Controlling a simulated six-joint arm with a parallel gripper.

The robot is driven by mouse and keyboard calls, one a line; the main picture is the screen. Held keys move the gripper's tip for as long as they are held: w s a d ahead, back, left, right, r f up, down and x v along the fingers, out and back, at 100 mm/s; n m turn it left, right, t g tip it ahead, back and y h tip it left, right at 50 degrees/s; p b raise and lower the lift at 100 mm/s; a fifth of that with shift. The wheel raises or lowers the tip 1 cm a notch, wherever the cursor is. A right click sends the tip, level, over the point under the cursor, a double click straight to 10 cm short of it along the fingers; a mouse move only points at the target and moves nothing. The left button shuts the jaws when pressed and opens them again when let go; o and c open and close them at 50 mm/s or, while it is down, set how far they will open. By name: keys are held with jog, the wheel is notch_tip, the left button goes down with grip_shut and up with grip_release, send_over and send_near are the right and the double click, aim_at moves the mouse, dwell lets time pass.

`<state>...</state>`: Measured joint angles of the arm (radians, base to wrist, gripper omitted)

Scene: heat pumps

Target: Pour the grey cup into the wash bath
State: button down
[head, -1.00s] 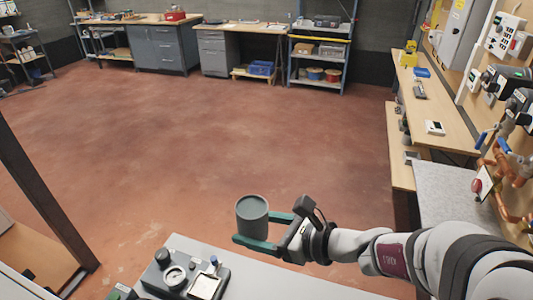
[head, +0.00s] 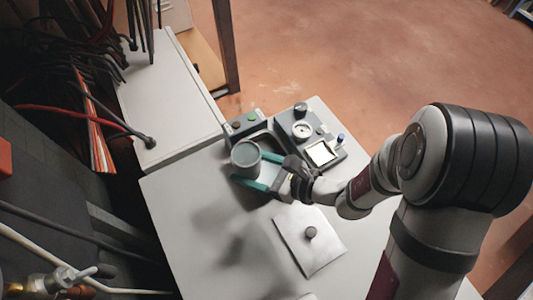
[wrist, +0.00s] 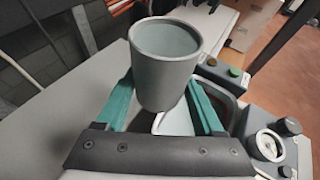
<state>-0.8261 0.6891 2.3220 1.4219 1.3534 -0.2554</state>
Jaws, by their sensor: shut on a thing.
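My gripper (head: 252,167) is shut on the grey cup (head: 245,160), with one teal finger on each side of it. The cup is upright and raised above the bench. In the wrist view the cup (wrist: 165,72) shows its open mouth with a flat grey surface inside. The wash bath (head: 266,141) appears to be the pale basin beside the panel with buttons. In the wrist view the bath (wrist: 176,123) lies behind and below the cup, partly hidden by cup and fingers. I cannot tell how much of the cup is over it.
A control panel with buttons (head: 245,124) and a unit with a round gauge (head: 302,131) stand behind the cup. A flat square lid with a dark knob (head: 311,234) lies on the pale bench (head: 195,215). Cables and hoses hang at the left.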

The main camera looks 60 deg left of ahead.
jog(key=s+f, duration=0.1)
jog(key=f, duration=0.1)
jog(key=s+d+f+m+t, duration=0.1)
jog(key=s+f, duration=0.1)
jog(key=f, duration=0.1)
jog(key=s+f+m+t+y, duration=0.1)
jog(key=s+f, duration=0.1)
jog(key=shift+s+d+f, duration=0.2)
jog(key=shift+s+d+f+m+t, duration=0.1)
jog(key=shift+d+f+m+t, duration=0.35)
jog(key=shift+f, duration=0.3)
jog(key=shift+a+r, duration=0.1)
jog(key=shift+r+m, duration=0.25)
jog(key=shift+r, duration=0.5)
jog(key=shift+w+a+r+m+g, duration=0.1)
jog(key=shift+w+r+m+g, duration=0.15)
jog(key=shift+r, duration=0.65)
jog(key=shift+w+r+m+g, duration=0.2)
jog(key=shift+r+m, duration=0.05)
jog(key=shift+r, duration=0.6)
jog(key=shift+w+a+r+m+g+h, duration=0.15)
jog(key=shift+w+r+m+g, duration=0.1)
jog(key=shift+r, duration=0.15)
jog(key=shift+w+r+m+g+h, duration=0.15)
jog(key=shift+r+m, duration=0.1)
jog(key=shift+r, duration=0.15)
jog(key=shift+w+a+r+m+g, duration=0.1)
jog(key=shift+w+a+m+g, duration=0.1)
jog(key=shift+w+m+g, duration=0.3)
